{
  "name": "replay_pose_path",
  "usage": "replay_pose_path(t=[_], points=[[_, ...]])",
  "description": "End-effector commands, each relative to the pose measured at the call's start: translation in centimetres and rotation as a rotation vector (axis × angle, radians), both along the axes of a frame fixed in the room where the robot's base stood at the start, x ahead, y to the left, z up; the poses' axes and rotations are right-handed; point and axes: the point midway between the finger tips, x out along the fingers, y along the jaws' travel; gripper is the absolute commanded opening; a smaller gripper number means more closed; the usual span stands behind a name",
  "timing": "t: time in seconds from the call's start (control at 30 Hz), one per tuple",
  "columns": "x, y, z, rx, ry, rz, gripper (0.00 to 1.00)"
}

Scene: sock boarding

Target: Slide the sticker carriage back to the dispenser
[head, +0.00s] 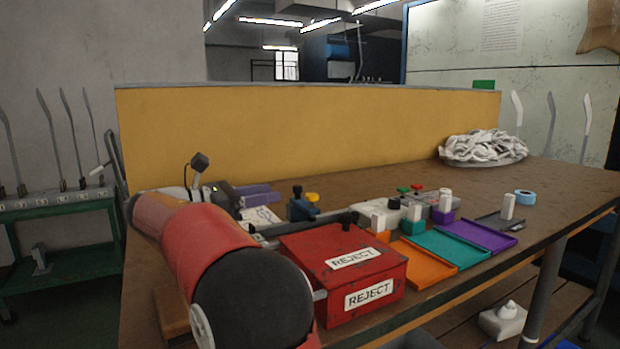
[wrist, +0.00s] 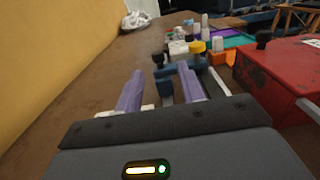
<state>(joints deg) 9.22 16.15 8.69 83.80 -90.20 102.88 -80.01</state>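A dark blue block with a black knob (head: 299,207), which looks like the sticker carriage, stands by a dark rail (head: 318,224) on the bench. In the wrist view the blue block (wrist: 166,84) shows beyond and partly between my fingertips. A yellow knob (wrist: 197,48) is just behind it. My gripper (head: 277,194) has two purple fingers, spread apart with nothing held between them; in the head view the fingertips are left of the block, seemingly a short gap away. I cannot tell for sure which part is the dispenser. My arm hides the near end of the rail.
A red REJECT box (head: 345,268) stands close to the rail on the near side. Orange (head: 428,272), teal (head: 450,250) and purple (head: 480,236) trays lie to the right. A yellow panel (head: 300,130) backs the bench. A white pile (head: 483,146) sits far right.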

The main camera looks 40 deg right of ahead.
Motion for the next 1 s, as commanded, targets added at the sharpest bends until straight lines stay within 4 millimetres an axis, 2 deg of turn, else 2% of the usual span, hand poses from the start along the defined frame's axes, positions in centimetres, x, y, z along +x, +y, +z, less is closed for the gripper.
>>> replay_pose_path(t=[0.17,0.4,0.6,0.93,1.0], points=[[-0.3,-1.1,0.0,0.000,-0.001,-0.001,0.39],[-1.3,-4.9,0.0,0.001,-0.002,-0.004,0.39],[-1.8,-7.1,0.0,0.000,-0.001,-0.002,0.39],[-1.8,-7.6,0.0,0.000,0.000,0.001,0.39],[-1.8,-7.6,0.0,0.000,0.000,0.001,0.32]])
